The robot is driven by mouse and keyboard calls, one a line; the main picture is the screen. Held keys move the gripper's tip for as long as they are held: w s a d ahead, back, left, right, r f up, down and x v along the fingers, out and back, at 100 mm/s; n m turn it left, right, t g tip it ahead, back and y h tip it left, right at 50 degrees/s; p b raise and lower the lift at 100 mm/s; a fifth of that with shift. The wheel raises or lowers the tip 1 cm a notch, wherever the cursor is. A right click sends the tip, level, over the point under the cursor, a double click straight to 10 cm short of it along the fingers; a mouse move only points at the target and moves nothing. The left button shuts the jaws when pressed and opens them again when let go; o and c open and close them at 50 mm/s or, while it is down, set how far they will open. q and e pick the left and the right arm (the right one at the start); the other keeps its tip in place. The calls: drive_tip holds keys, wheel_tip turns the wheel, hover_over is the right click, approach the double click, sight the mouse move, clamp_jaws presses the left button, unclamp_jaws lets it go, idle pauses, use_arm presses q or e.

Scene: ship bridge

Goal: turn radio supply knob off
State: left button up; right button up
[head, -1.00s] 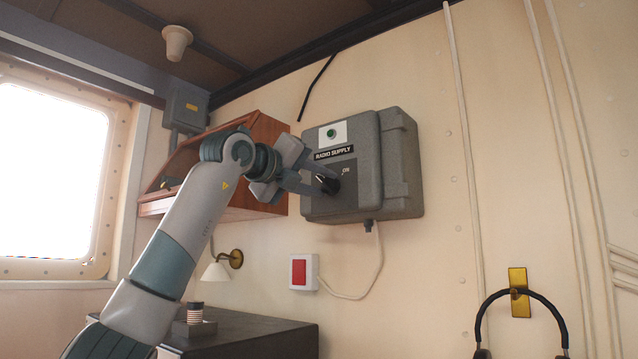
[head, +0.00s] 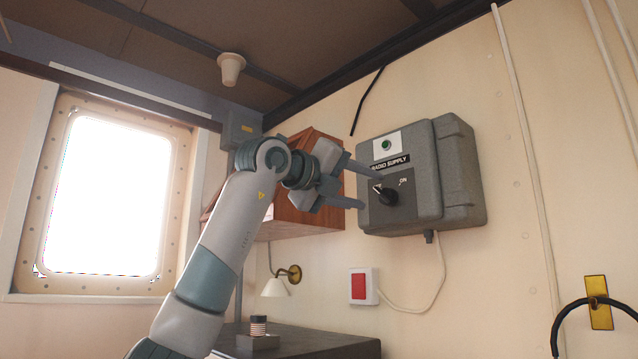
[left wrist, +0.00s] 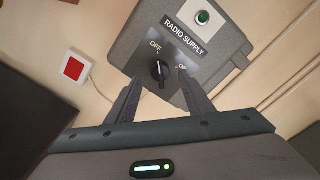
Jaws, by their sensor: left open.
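The black radio supply knob (head: 387,194) sits on the front of a grey wall box (head: 408,216). The ON label is to its upper right in the head view. In the left wrist view the knob (left wrist: 160,72) has its bar roughly upright, toward the OFF label, with ON to its right. My left gripper (head: 370,190) is open, its fingertips just short of the knob and apart from it. In the left wrist view the fingers (left wrist: 158,88) flank the knob from below, with nothing between them. My right gripper is not in view.
A green lamp (head: 386,145) is above the RADIO SUPPLY label. A wooden cabinet (head: 305,222) is on the wall behind my left gripper. A red switch (head: 358,287), a small wall lamp (head: 275,286) and a dark counter (head: 330,345) are below. Headphones (head: 570,318) hang lower right.

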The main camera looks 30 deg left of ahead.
use_arm(q)
drive_tip(key=b+v, duration=0.2)
drive_tip(key=v, duration=1)
drive_tip(key=shift+s+b, duration=0.3)
drive_tip(key=shift+b, duration=0.05)
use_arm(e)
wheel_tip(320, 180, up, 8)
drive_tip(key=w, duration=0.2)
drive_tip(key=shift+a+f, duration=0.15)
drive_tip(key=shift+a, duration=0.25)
use_arm(q)
drive_tip(key=shift+a+r, duration=0.1)
drive_tip(key=shift+a, duration=0.05)
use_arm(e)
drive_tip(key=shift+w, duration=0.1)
